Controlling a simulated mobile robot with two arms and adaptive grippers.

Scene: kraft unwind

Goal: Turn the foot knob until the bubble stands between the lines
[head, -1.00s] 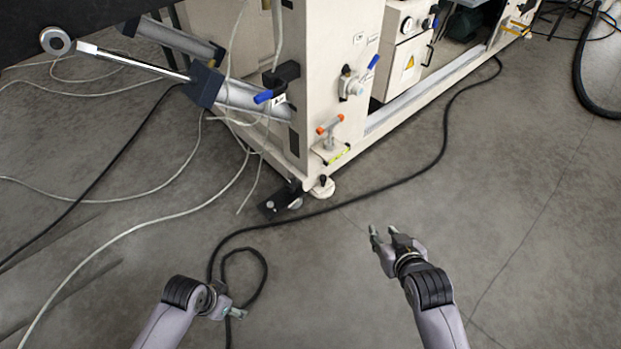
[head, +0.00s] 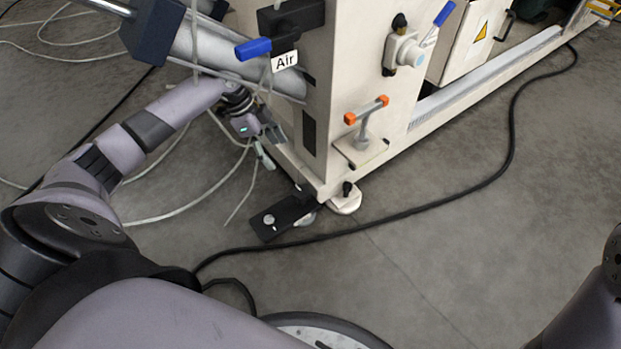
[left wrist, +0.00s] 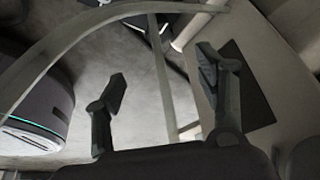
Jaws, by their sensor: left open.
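A small black knob (head: 347,189) stands on a pale foot pad (head: 345,204) at the machine's lower corner. I take it for the foot knob. Above it, a T-handle (head: 366,110) with orange ends rises from a small plate (head: 360,152). I cannot make out the bubble or its lines. My left gripper (head: 268,146) is open and empty, left of the machine's corner post, apart from the knob and higher up. In the left wrist view the gripper (left wrist: 162,84) has its fingers spread, with floor and a pale strip between them. My right gripper is out of view.
A black bracket (head: 285,213) juts out over the floor left of the foot. Pale cables (head: 190,212) lie near my left arm, and one arcs across the left wrist view. A black cable (head: 440,203) runs past the foot.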

